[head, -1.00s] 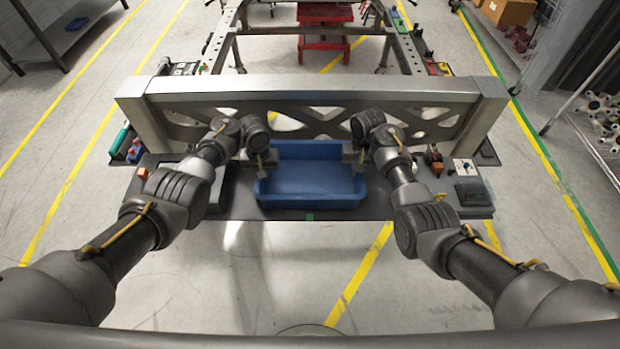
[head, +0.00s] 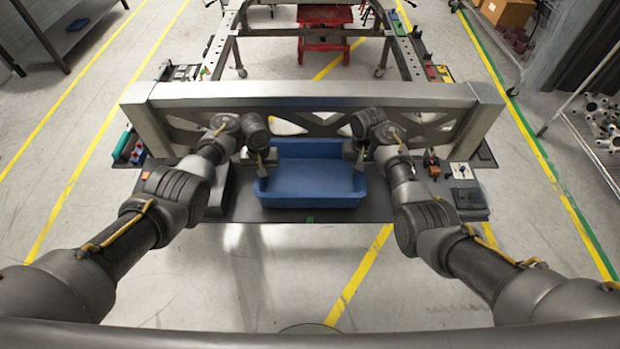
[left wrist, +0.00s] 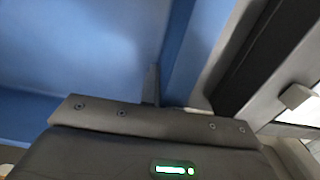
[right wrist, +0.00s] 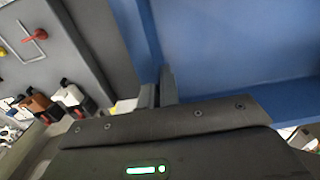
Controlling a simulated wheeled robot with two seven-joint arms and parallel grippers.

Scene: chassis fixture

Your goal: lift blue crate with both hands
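The blue crate (head: 310,201) is open-topped, looks empty and level, and sits over the dark shelf in front of the metal beam. My left gripper (head: 263,162) is at its left side wall and my right gripper (head: 359,161) at its right side wall. In the right wrist view the fingers (right wrist: 157,90) close about the crate's rim (right wrist: 150,35). In the left wrist view one finger (left wrist: 152,85) shows inside the crate against the wall (left wrist: 185,60); the other is mostly hidden. Both grippers look shut on the crate. The gap under the crate is hard to see.
The grey beam (head: 310,92) of the fixture stands right behind the crate. The dark shelf (head: 400,208) extends to both sides, with small parts (head: 460,170) at the right. The floor in front is clear.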

